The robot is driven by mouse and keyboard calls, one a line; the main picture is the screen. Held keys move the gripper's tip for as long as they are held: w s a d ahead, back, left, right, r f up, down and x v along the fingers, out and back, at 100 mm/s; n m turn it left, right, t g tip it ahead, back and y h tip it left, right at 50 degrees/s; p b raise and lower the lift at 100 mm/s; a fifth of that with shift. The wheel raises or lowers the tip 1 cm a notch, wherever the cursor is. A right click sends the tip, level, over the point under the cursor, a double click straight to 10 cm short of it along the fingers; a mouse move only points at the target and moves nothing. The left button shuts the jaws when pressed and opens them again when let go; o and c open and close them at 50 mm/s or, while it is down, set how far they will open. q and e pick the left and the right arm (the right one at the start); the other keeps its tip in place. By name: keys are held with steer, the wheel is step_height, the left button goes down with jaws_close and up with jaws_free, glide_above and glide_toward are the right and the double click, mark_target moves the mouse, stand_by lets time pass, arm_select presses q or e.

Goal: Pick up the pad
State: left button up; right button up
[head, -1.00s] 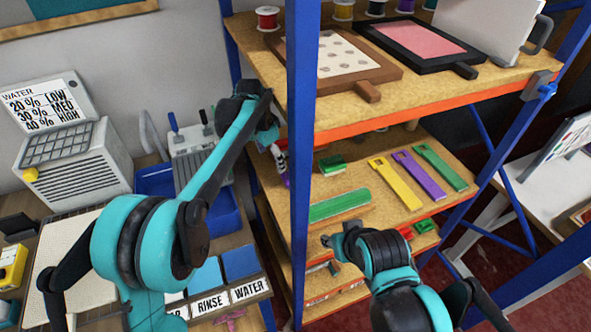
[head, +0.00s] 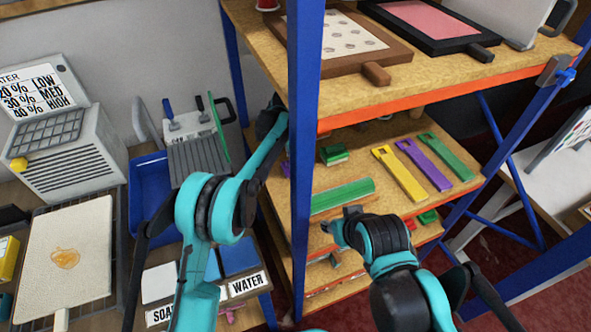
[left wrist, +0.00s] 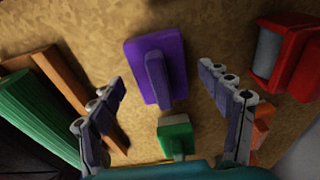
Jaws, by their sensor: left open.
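A purple pad-like block with a raised handle (left wrist: 157,72) lies on the shelf board in the left wrist view. My left gripper (left wrist: 162,80) is open, its fingers on either side of this block and apart from it. A smaller green block with a pale layer (left wrist: 175,138) lies just below it in that view; a green block also shows on the middle shelf in the head view (head: 333,155). In the head view my left arm reaches behind the blue post, which hides the fingers. My right gripper (head: 343,222) is in front of the lower shelves, its jaws unclear.
A red piece (left wrist: 287,60) and a green ribbed roll (left wrist: 40,105) flank the purple block. The blue post (head: 304,150) stands close to my left arm. Yellow, purple and green strips (head: 400,172) lie to the right on the middle shelf (head: 365,145).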

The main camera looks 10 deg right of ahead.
arm_select(q)
steer(key=shift+d+f, duration=0.1)
steer(key=shift+f, duration=0.3)
steer(key=shift+r, duration=0.1)
steer(key=c, duration=1.4)
steer(key=shift+o, duration=0.2)
step_height(320, 180, up, 10)
steer(key=p, duration=0.3)
